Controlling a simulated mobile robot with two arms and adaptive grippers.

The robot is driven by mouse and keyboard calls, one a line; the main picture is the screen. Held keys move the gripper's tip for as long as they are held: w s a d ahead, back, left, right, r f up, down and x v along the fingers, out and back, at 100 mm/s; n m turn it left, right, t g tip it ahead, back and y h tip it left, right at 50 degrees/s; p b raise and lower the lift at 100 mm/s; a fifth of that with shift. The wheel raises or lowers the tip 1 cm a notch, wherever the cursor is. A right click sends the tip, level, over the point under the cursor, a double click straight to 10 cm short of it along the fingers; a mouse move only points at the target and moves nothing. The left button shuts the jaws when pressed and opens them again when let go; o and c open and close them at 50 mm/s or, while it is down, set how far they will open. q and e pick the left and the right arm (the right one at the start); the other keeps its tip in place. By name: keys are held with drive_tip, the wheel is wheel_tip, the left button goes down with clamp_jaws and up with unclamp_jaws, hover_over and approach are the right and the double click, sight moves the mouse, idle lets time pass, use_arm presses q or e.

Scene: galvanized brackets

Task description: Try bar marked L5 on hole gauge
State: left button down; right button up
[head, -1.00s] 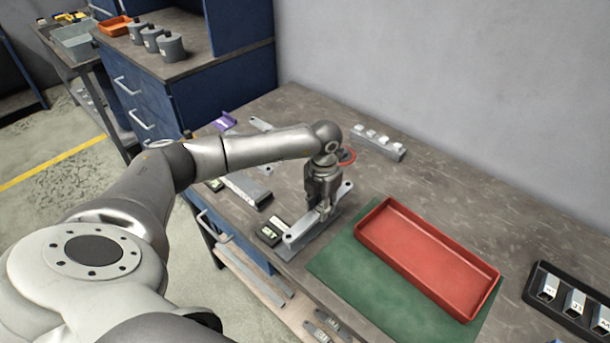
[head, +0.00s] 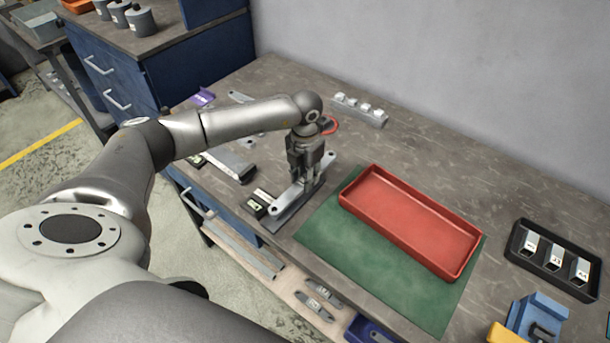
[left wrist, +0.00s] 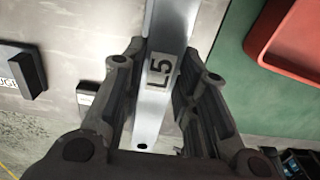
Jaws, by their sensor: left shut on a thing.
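My left gripper (head: 310,183) is shut on a light metal bar marked L5 (left wrist: 160,70). The marking faces up between the fingers in the left wrist view. My right gripper is not in view.
A red tray (head: 462,272) stands on a green mat (head: 335,250) right of the plate. A black tray (head: 511,249) with labelled blocks and a blue fixture (head: 537,313) are farther right. A grey block with white pieces (head: 360,112) stands behind. Other bars lie left.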

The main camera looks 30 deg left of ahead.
use_arm(q)
drive_tip(key=shift+f+b, duration=1)
drive_tip(key=shift+f, duration=0.35)
idle(1.6)
drive_tip(key=c, duration=1.1)
unclamp_jaws()
drive_tip(key=shift+o, duration=0.2)
drive_tip(key=shift+r, duration=0.1)
wheel_tip(320, 180, up, 12)
drive_tip(key=shift+d, duration=0.1)
